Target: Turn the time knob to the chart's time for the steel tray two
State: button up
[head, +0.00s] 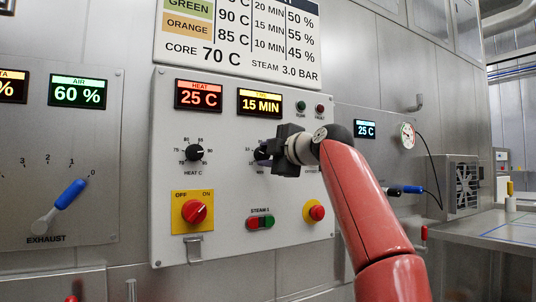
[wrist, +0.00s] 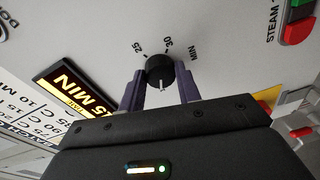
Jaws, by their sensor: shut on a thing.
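The time knob (wrist: 160,72) is a black round dial with a white pointer line. In the wrist view the two fingers of my gripper (wrist: 160,88) are on either side of it, shut on it. In the head view my gripper (head: 278,152) hides most of the knob (head: 261,153). The time display (head: 261,103) above it reads 15 MIN. It also shows, partly hidden, in the wrist view (wrist: 72,92). The chart (head: 235,38), cut off at the top, has a green row with 15 MIN and an orange row with 10 MIN. I see no steel tray.
Left of my gripper are the heat knob (head: 195,153) and heat display (head: 198,96), reading 25 C. Below are a red rotary switch (head: 194,212), steam buttons (head: 260,222) and a red button (head: 315,211). The blue-handled exhaust lever (head: 60,205) is far left.

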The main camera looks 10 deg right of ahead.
jog(key=shift+f, duration=0.15)
jog(key=o, duration=1)
jog(key=shift+c, duration=0.2)
jog(key=b+v, duration=0.3)
jog(key=v, duration=0.4)
jog(key=shift+s+b, duration=0.35)
jog(key=shift+d, duration=0.1)
